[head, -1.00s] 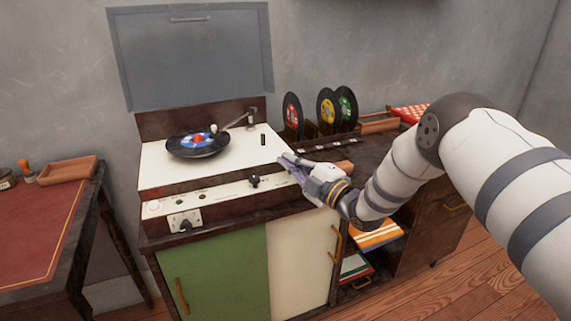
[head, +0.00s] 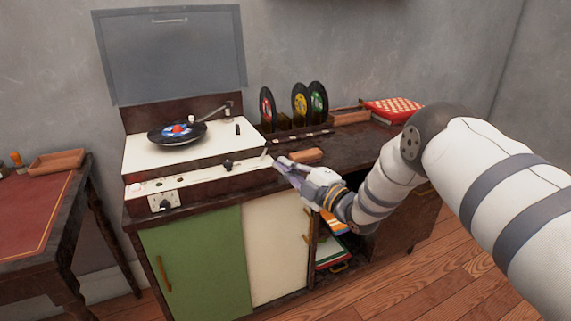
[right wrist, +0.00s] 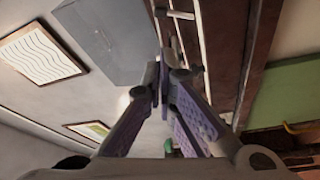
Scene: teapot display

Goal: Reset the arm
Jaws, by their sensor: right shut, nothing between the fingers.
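My right gripper (head: 284,166) is in front of the right end of the record player's front panel, above the cabinet's front edge. Its fingers are shut with nothing between them; the closed fingertips also show in the right wrist view (right wrist: 165,85). The record player (head: 150,147) has its lid (head: 170,55) raised. A black record (head: 165,136) with a blue and red label lies on it. My left gripper does not show.
The cabinet (head: 275,245) has a green and a cream door, and an open shelf with books (head: 330,250). Several records stand in a rack (head: 300,125). A red checkered box (head: 393,107) is at the back right. A red-topped table (head: 30,215) stands left.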

